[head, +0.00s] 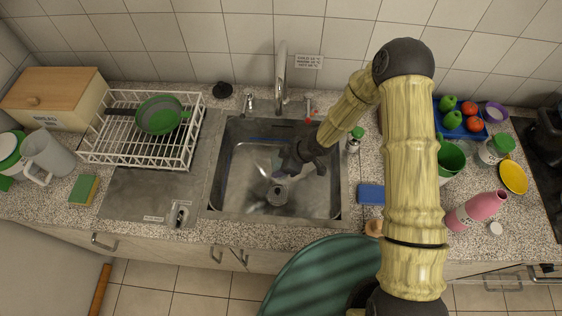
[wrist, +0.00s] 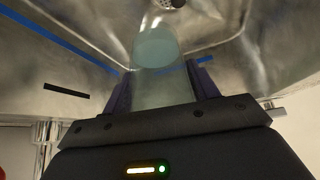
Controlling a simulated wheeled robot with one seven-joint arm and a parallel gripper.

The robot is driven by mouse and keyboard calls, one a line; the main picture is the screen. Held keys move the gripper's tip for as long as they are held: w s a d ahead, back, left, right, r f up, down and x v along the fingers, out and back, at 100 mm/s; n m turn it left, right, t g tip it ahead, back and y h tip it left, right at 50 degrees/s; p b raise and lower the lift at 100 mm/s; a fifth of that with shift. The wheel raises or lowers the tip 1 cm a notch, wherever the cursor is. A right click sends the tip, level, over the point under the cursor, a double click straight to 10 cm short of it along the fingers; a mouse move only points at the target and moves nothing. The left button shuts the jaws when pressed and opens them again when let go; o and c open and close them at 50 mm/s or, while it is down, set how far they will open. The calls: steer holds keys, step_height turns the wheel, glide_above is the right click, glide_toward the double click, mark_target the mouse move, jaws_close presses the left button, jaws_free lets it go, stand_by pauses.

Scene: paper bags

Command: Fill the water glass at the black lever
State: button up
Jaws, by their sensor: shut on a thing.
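My gripper (head: 283,160) is low over the sink (head: 240,190), under the tall tap (head: 281,75). In the wrist view my gripper (wrist: 163,88) is shut on a pale, see-through glass (wrist: 160,75), with a dark finger on each side. I cannot tell whether there is water in it. In the head view the glass is mostly lost against the steel and the gripper. A small metal fitting (head: 249,103) stands left of the tap, and a red lever (head: 310,108) stands right of it. I cannot clearly make out a black lever.
A white dish rack (head: 120,155) with a green pan (head: 160,115) stands left of the sink. A blue sponge (head: 370,194), green cup (head: 451,158) and pink bottle (head: 478,210) are on the right counter.

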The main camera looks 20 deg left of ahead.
step_height(320, 180, down, 5)
steer(key=b, duration=0.3)
steer(key=shift+f+b, duration=0.2)
steer(key=shift+b, duration=0.15)
steer(key=w+f, duration=0.1)
steer(key=w+a+f, duration=0.1)
steer(key=f, duration=0.1)
steer(key=shift+w+a+f, duration=0.25)
steer(key=shift+w+f, duration=0.15)
steer(key=shift+s+a+f+b, duration=0.15)
steer(key=shift+f+b, duration=0.1)
steer(key=shift+b, duration=0.15)
steer(key=shift+s, duration=0.1)
steer(key=shift+f, duration=0.25)
steer(key=o, duration=1.2)
